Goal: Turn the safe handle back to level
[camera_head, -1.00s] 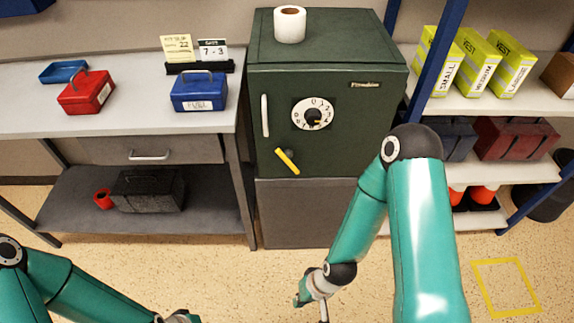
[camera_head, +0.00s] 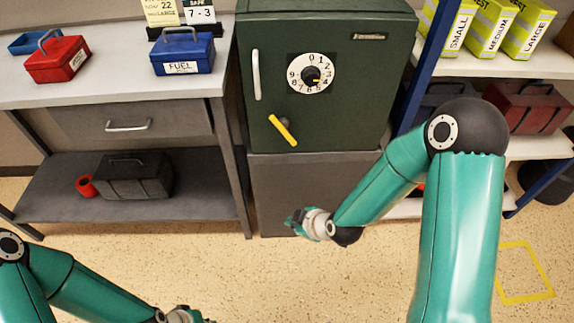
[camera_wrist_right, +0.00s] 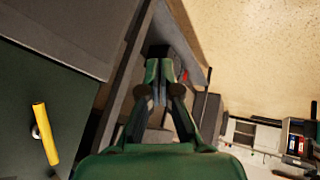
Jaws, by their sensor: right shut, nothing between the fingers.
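The green safe (camera_head: 348,105) stands in the middle of the head view with its door shut. Its yellow handle (camera_head: 283,130) is tilted, running from upper left down to lower right. The handle also shows at the left of the right wrist view (camera_wrist_right: 45,133). My right gripper (camera_head: 294,222) is shut and empty, in front of the grey base and below the handle, apart from it. In the wrist view its fingertips (camera_wrist_right: 158,72) are together. My left gripper (camera_head: 190,316) is at the bottom edge, mostly cut off, so its jaws cannot be judged.
A workbench (camera_head: 105,86) with a blue fuel box (camera_head: 184,53) and a red box (camera_head: 57,58) stands left of the safe. A shelf rack (camera_head: 480,68) with vest boxes stands at right. The floor before the safe is open.

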